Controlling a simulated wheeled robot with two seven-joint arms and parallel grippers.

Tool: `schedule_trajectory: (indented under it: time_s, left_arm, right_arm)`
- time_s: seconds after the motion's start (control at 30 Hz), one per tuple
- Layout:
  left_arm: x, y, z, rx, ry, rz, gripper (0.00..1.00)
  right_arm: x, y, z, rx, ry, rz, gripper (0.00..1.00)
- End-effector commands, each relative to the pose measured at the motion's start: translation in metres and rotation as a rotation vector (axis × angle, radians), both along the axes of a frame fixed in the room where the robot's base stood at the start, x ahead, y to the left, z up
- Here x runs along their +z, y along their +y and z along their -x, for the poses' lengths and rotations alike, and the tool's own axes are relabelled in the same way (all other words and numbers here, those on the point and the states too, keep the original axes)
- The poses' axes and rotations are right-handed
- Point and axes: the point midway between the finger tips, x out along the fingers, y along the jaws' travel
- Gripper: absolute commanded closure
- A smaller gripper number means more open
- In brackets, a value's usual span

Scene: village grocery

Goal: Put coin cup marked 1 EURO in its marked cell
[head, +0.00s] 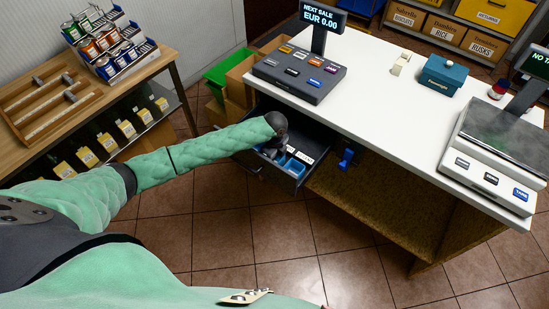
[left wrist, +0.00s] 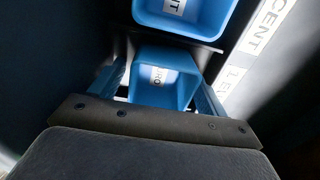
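My left gripper (head: 273,150) reaches down into the open cash drawer (head: 290,178) under the counter. In the left wrist view its two fingers (left wrist: 160,92) lie along both sides of a blue cup (left wrist: 178,92), apparently touching it. The cup's label is partly hidden and ends in "RO". A second blue cup (left wrist: 185,28), with a label ending in "NT", sits just beyond it. A white label strip (left wrist: 250,55) at the right reads "CENT" and the start of "1 E". Blue cups (head: 293,168) also show in the drawer in the head view. My right gripper is not visible.
The white counter (head: 390,95) carries a register (head: 300,72), a teal box (head: 442,75) and a scale (head: 495,150). A small blue object (head: 347,158) is at the counter's front. A wooden stand (head: 60,110) with cans is at the left. The tiled floor ahead is open.

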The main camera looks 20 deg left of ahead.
Motion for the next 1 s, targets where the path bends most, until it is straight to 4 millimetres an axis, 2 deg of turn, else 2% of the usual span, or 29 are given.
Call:
schedule_trajectory:
  time_s: [0.27,0.37,0.43,0.53,0.8,1.0]
  left_arm:
    - [0.003,0.0,0.0,0.0,-0.001,0.0,0.24]
    - [0.012,0.0,-0.001,0.0,-0.002,0.0,0.24]
    - [0.022,0.0,-0.001,-0.002,-0.003,0.001,0.24]
    - [0.04,0.0,-0.001,0.0,-0.003,0.0,0.24]
    - [0.091,0.0,-0.001,-0.001,-0.003,0.0,0.24]
    - [0.114,0.0,-0.001,0.0,0.0,0.0,0.24]
  right_arm:
    - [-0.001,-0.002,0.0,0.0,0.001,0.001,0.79]
    - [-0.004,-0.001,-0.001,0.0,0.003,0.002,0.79]
    - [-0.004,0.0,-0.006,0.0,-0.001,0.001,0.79]
    - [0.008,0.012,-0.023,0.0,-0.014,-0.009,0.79]
    - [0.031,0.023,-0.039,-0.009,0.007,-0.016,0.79]
    - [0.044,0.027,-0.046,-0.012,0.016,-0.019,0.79]
